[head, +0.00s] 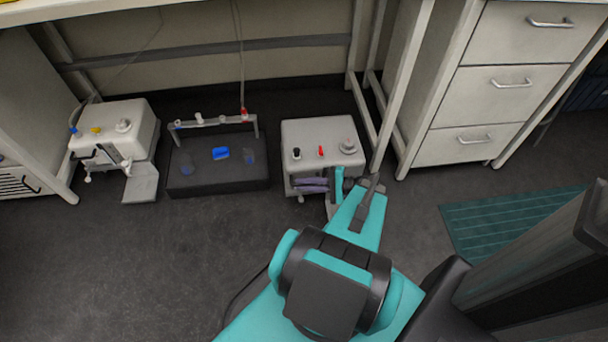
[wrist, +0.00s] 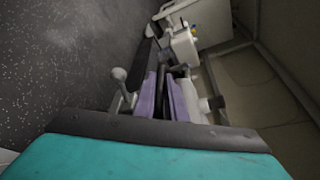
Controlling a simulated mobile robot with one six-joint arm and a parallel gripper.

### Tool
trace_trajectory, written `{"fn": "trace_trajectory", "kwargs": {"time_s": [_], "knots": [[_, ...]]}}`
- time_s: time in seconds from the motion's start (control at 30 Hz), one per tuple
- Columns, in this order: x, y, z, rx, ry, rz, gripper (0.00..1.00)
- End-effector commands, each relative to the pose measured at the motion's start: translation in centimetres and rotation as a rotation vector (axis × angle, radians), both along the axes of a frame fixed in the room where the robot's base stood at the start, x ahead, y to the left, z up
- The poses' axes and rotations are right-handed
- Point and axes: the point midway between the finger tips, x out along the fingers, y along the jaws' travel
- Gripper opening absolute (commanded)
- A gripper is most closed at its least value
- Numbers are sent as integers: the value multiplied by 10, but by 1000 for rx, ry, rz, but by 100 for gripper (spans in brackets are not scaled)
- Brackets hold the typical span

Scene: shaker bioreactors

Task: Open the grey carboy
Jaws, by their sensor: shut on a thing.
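The grey carboy (head: 318,134) is the boxy light grey unit on the floor right of centre in the head view. Its top carries a black cap, a red cap and a round grey knob. My gripper (head: 312,185) is low at its front, with purple finger pads. In the wrist view my gripper (wrist: 160,95) is shut on a thin dark bar (wrist: 161,76), seemingly a handle on the carboy's front. A ball-ended lever (wrist: 119,74) stands just left of the fingers. My arm hides the carboy's lower right front, and the exact grip is hard to see.
A similar white unit (head: 112,130) with blue and yellow caps stands at the far left; it also shows in the wrist view (wrist: 185,45). Between them is a black shaker (head: 218,180) with a rail above. Drawers (head: 505,90) stand right. The front floor is clear.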

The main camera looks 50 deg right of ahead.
Motion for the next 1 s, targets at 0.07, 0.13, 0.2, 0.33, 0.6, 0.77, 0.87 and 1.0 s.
{"fn": "trace_trajectory", "kwargs": {"time_s": [0.07,0.13,0.2,0.33,0.6,0.77,0.87,1.0], "knots": [[-6,4,0,0,2,-1,0],[-8,6,0,0,1,0,0],[-9,7,-1,0,1,1,0],[-10,7,-1,-1,2,1,0],[-10,7,-1,-1,2,1,19],[-10,7,-1,-1,1,0,30],[-10,7,-1,0,0,-1,30],[-10,6,0,0,0,-1,30]]}}
